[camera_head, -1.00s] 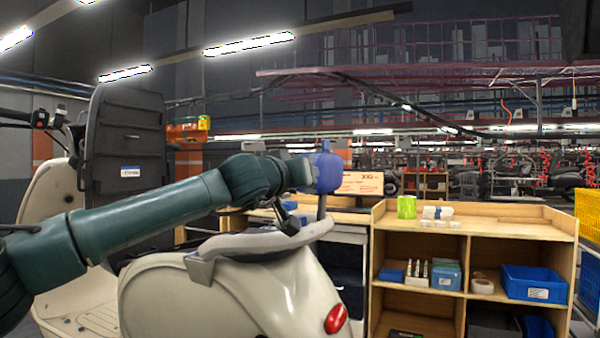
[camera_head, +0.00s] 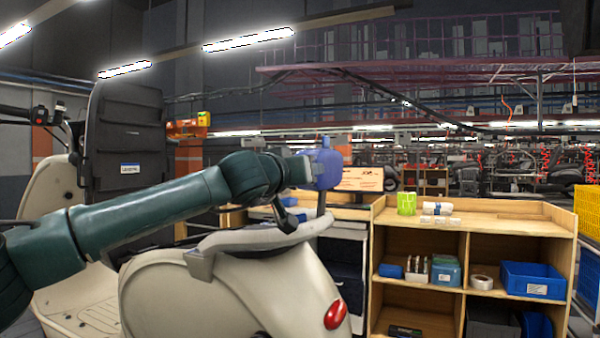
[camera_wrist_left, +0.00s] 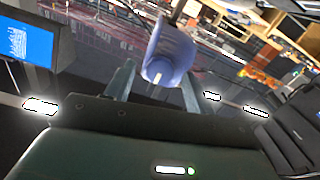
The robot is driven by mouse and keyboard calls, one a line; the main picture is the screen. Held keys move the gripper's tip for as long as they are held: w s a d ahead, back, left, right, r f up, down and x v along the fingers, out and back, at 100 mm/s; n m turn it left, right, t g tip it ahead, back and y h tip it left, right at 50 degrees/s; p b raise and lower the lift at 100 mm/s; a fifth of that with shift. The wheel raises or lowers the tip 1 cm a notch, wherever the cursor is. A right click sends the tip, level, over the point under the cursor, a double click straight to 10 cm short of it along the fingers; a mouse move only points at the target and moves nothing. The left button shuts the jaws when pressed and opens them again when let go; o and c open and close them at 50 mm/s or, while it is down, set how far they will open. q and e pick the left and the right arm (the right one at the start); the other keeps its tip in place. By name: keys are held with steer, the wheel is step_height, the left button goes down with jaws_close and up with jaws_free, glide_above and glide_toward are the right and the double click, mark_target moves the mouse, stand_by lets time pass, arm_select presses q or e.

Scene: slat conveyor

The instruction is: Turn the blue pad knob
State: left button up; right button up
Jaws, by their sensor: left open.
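The blue pad knob (camera_head: 327,169) is a rounded blue piece on a dark upright post, above the grey rear rack of a cream scooter (camera_head: 230,290). My left gripper (camera_head: 304,168) is at the pad's left side in the head view, with my green arm coming in from the left. In the left wrist view, the blue pad (camera_wrist_left: 168,58) lies between the two open fingers of the left gripper (camera_wrist_left: 159,76). A gap shows beside the left finger; contact on the right cannot be told. My right gripper is not in view.
A wooden shelf (camera_head: 455,227) with blue bins and small items stands right of the scooter. A dark-backed cream vehicle (camera_head: 125,140) stands at left. The scooter's grey rack (camera_head: 265,237) lies just below my wrist. The air above the pad looks clear.

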arm_select(q)
steer(key=b+v, duration=0.4)
steer(key=v, duration=0.9)
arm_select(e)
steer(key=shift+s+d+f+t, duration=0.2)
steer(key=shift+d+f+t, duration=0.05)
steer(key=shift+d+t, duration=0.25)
arm_select(q)
steer(key=shift+s, duration=0.1)
